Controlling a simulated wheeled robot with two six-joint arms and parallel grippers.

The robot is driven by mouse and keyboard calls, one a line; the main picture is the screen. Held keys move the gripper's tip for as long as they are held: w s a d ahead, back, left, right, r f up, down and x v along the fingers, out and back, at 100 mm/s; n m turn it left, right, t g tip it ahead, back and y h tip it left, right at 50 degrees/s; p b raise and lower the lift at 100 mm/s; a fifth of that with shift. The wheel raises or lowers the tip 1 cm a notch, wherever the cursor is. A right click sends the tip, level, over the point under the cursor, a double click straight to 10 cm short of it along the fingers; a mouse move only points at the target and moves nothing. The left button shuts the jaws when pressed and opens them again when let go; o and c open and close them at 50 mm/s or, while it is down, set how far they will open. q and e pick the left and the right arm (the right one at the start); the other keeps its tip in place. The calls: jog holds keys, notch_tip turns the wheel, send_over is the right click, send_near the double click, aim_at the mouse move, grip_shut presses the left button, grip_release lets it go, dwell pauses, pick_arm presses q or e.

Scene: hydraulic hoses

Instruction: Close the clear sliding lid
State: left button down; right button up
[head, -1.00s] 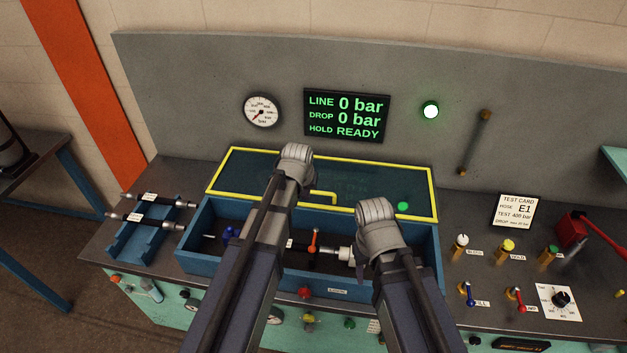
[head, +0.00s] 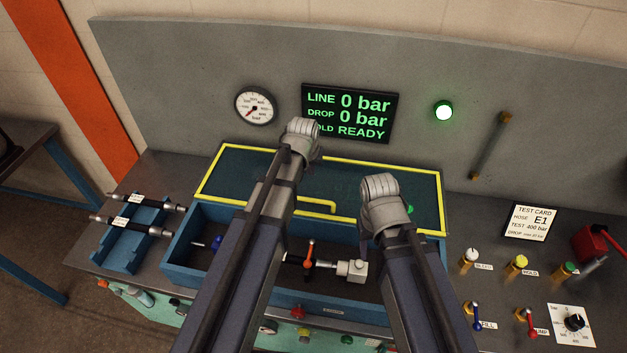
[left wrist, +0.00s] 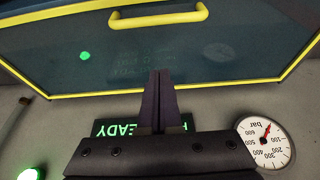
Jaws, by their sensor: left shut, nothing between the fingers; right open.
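The clear sliding lid (head: 225,172) has a yellow frame and lies over the back of the blue test box (head: 180,245), whose front part is uncovered. Its yellow handle (head: 322,203) is on the front edge, between my arms. My left gripper (head: 302,132) is over the lid's back edge in the head view; its fingertips are hidden there. In the left wrist view the left gripper (left wrist: 161,75) is shut and empty, pointing at the lid, apart from the handle (left wrist: 160,20). My right gripper (head: 380,190) is over the lid's front right part; its fingers are hidden by the wrist.
Inside the box are a red-handled valve (head: 309,254) and a metal fitting (head: 352,270). A hose rack (head: 125,247) stands at left. Knobs and levers, including a red lever (head: 527,322), are at right. The panel with the gauge (head: 256,105) rises behind the lid.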

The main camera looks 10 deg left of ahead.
pick_arm(q)
jog(key=shift+w, duration=0.2)
pick_arm(e)
jog(key=shift+w, duration=0.2)
pick_arm(q)
jog(key=b, duration=1)
send_over(311, 206)
jog(key=w, duration=0.5)
jog(key=f, duration=1)
jog(key=shift+s+a, duration=0.1)
jog(key=shift+s, duration=0.15)
jog(key=s, duration=0.4)
jog(key=shift+s, duration=0.1)
pick_arm(e)
notch_tip(311, 206, down, 10)
pick_arm(q)
jog(key=shift+s, duration=0.1)
